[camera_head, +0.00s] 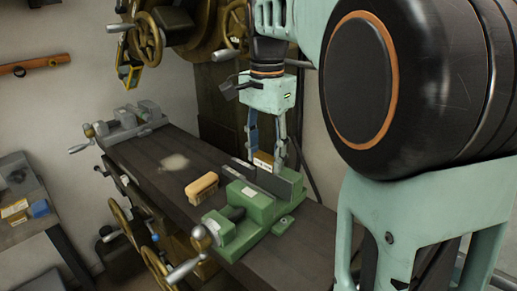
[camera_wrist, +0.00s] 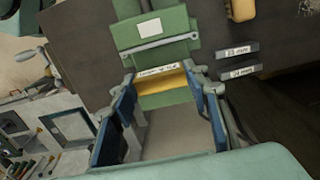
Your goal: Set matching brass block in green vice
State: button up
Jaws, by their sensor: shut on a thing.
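My gripper (camera_head: 266,164) is above the far end of the green vice (camera_head: 245,212), its fingers pointing down. It is shut on a brass block (camera_head: 263,159), which sits between the fingertips. In the wrist view the block (camera_wrist: 163,82) has a white printed label on its edge, too small to read surely. The green vice (camera_wrist: 165,22) shows just beyond the block there, with a pale plate on it. The vice's dark jaw partly hides the fingertips in the head view. I cannot tell whether the block touches the vice.
Two grey labelled bars (camera_wrist: 238,60) lie on the bench beside the vice. A tan brush-like block (camera_head: 202,187) lies on the dark bench (camera_head: 160,165) left of the vice. A grey vice (camera_head: 128,122) stands at the far left end. The bench between the vices is mostly clear.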

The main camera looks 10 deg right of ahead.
jog(key=shift+f+b, duration=2.95)
jog(key=shift+f, duration=1.7)
jog(key=o, duration=1.2)
notch_tip(320, 180, up, 10)
jog(key=p, duration=0.9)
jog(key=shift+r, duration=0.1)
